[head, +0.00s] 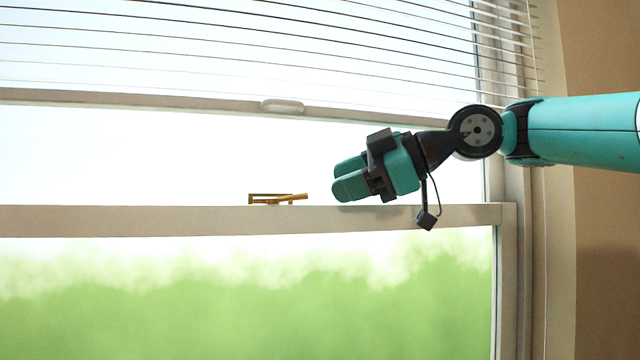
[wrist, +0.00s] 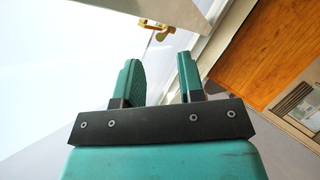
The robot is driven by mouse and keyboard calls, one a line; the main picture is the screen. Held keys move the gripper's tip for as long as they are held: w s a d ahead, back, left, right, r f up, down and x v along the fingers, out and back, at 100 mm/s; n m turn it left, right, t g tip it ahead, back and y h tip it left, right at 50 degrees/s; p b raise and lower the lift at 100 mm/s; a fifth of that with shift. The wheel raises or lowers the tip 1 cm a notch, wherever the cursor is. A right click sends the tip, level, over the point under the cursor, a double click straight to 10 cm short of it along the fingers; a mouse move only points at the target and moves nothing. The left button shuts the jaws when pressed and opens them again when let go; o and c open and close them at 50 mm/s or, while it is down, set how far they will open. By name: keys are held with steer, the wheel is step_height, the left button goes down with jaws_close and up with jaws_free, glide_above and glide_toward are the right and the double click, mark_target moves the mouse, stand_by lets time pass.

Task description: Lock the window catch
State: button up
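The window catch (head: 270,199) is a small brass-coloured piece on top of the white window rail (head: 150,221), near the middle of the head view. Its lever (head: 292,198) points right, tilted slightly up, toward my gripper. My gripper (head: 338,178) is just right of the catch and a little above the rail, apart from the catch. In the wrist view, the fingers of my gripper (wrist: 160,62) are parted with nothing between them. The brass catch (wrist: 157,28) shows beyond the fingertips there. Whether the catch is engaged cannot be told.
The window frame (head: 507,280) and a brown wall (head: 605,230) stand at right. The rail left of the catch is clear. The wrist view shows an orange-brown wooden surface (wrist: 255,55).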

mark_target(283, 198)
steer(key=shift+p+x, duration=0.55)
steer(key=shift+x, duration=1.75)
steer(key=shift+f, duration=0.15)
steer(key=shift+c, duration=0.2)
jaws_close()
